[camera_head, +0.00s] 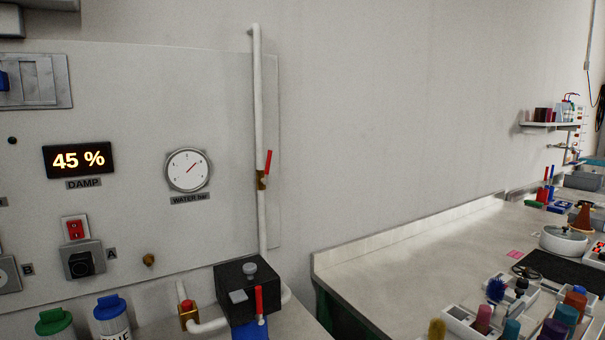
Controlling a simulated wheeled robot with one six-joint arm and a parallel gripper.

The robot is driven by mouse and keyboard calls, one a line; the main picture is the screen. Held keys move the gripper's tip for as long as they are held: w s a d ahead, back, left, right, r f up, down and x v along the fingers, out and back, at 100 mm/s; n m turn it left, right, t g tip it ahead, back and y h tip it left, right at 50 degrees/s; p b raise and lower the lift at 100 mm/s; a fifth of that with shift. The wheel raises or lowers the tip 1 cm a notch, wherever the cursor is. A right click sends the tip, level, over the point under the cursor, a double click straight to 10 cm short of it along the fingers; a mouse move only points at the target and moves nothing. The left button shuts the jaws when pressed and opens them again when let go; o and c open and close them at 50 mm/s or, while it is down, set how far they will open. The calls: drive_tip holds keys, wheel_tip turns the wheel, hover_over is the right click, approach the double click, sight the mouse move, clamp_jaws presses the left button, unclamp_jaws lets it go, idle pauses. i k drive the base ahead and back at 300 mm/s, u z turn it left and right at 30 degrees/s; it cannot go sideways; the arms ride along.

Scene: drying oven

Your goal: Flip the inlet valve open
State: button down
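A brass valve (261,182) sits on the white vertical pipe (259,100) right of the water gauge. Its red lever (268,162) points up, leaning slightly right, nearly along the pipe. Lower down, a brass fitting (188,318) with a red top sits on a white pipe elbow. A second red lever (259,302) stands upright on the front of a black box (236,272). No label naming the inlet valve is readable, so I cannot tell which of these it is. My gripper is not in view.
The grey panel carries a damp display (79,160) reading 45 %, a round water gauge (188,170) and a red switch (75,229). Green-capped (54,321) and blue-capped (111,307) bottles stand below. A cluttered counter (400,250) is at right. The wall right of the pipe is bare.

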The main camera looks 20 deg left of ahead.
sight(265, 180)
drive_tip(key=u, duration=0.55)
drive_tip(key=k, duration=0.65)
drive_tip(key=u, duration=0.7)
drive_tip(key=i, duration=0.7)
drive_tip(key=u, duration=0.05)
